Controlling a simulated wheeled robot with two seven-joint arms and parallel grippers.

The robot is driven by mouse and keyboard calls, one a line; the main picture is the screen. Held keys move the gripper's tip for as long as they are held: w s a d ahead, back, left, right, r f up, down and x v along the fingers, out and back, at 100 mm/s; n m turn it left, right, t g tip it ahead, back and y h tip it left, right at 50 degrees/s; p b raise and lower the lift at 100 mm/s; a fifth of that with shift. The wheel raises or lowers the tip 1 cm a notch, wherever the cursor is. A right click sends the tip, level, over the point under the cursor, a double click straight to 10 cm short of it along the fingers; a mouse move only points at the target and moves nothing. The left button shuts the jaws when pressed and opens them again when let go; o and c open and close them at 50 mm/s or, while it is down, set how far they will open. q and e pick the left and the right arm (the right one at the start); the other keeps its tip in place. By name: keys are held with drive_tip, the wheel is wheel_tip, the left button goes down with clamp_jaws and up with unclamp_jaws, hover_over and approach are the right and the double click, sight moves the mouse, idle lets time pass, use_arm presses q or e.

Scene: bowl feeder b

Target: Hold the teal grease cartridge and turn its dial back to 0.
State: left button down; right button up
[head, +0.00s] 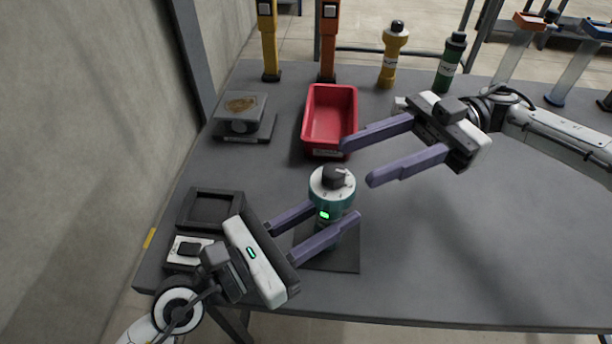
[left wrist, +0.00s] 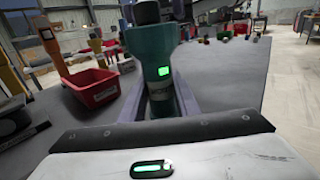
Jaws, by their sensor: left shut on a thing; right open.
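The teal grease cartridge (head: 324,215) stands upright over a dark square mat (head: 340,258) near the table's front. It has a white dial ring (head: 322,190) on top with a black knob (head: 336,177), and a lit green display on its side. My left gripper (head: 334,215) is shut on the cartridge body, one finger on each side. The cartridge also fills the middle of the left wrist view (left wrist: 150,60). My right gripper (head: 358,162) is open and empty, above and to the right of the dial, apart from it. The dial's reading is too small to tell.
A red bin (head: 330,112) stands behind the cartridge. A scale-like device (head: 240,115), a dark tray (head: 208,208) and a small white box with a black button (head: 188,252) are at the left. Yellow (head: 393,55) and green (head: 451,62) cartridges stand at the back. The table's right is clear.

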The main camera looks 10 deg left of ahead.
sight(324, 175)
drive_tip(key=x, duration=1)
clamp_jaws()
